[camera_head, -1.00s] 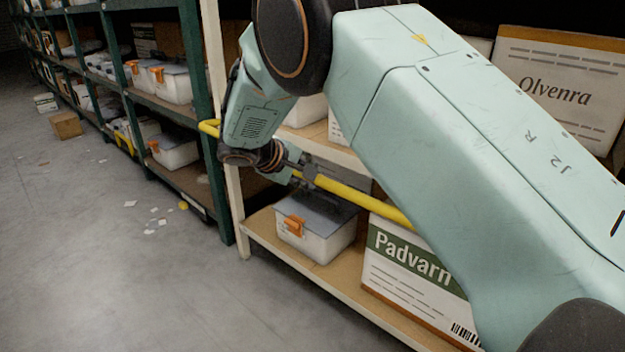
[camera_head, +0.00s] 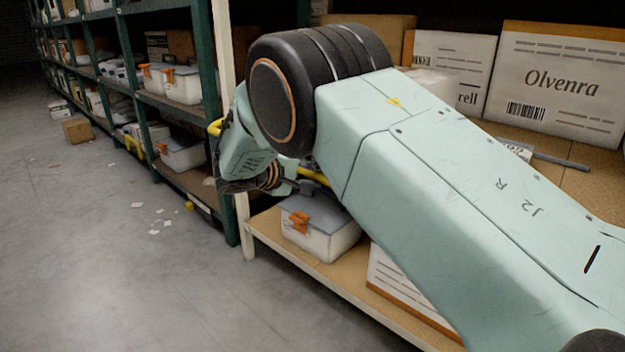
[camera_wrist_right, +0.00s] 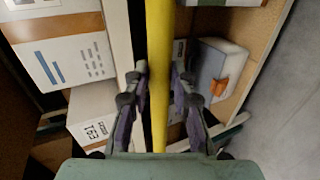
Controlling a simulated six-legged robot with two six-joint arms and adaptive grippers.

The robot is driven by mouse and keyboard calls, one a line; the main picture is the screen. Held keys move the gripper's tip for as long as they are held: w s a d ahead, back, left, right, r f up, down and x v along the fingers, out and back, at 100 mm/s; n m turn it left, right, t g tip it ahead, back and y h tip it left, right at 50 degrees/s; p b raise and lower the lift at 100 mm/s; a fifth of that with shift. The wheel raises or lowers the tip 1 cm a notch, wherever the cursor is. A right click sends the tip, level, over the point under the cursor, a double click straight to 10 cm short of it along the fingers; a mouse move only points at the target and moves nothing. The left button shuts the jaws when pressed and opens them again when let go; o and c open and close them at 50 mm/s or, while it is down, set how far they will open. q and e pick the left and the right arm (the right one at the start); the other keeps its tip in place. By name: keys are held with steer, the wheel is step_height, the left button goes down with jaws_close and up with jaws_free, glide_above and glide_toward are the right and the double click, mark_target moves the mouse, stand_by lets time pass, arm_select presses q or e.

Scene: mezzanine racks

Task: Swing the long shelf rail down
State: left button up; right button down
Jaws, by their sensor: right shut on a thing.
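The long shelf rail is a yellow bar (camera_head: 314,178) at the front of the near shelf bay. Its bent left end shows beside the pale upright in the head view, and my arm hides most of the rest. My right gripper (camera_head: 306,187) is shut on the rail, just above a lidded white bin. In the right wrist view the rail (camera_wrist_right: 158,60) runs straight up the picture, between the two fingers of my gripper (camera_wrist_right: 158,88). My left gripper is not in view.
The white bin (camera_head: 322,242) with an orange latch sits on the lower shelf (camera_head: 275,232). The pale upright (camera_head: 226,70) is close to my wrist. The grey floor at left is mostly clear, with paper scraps.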

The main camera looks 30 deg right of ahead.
steer(key=shift+s+f, duration=0.2)
steer(key=shift+f, duration=0.35)
steer(key=shift+s+f, duration=0.15)
steer(key=shift+f, duration=0.35)
steer(key=c, duration=1.6)
jaws_free()
steer(key=o, duration=0.5)
steer(key=shift+w+d+f, duration=0.15)
steer(key=shift+w+f, duration=0.1)
steer(key=shift+f, duration=0.05)
steer(key=shift+c, duration=0.2)
steer(key=shift+r, duration=0.1)
steer(key=v, duration=0.7)
steer(key=shift+r, duration=0.3)
steer(key=shift+r, duration=0.1)
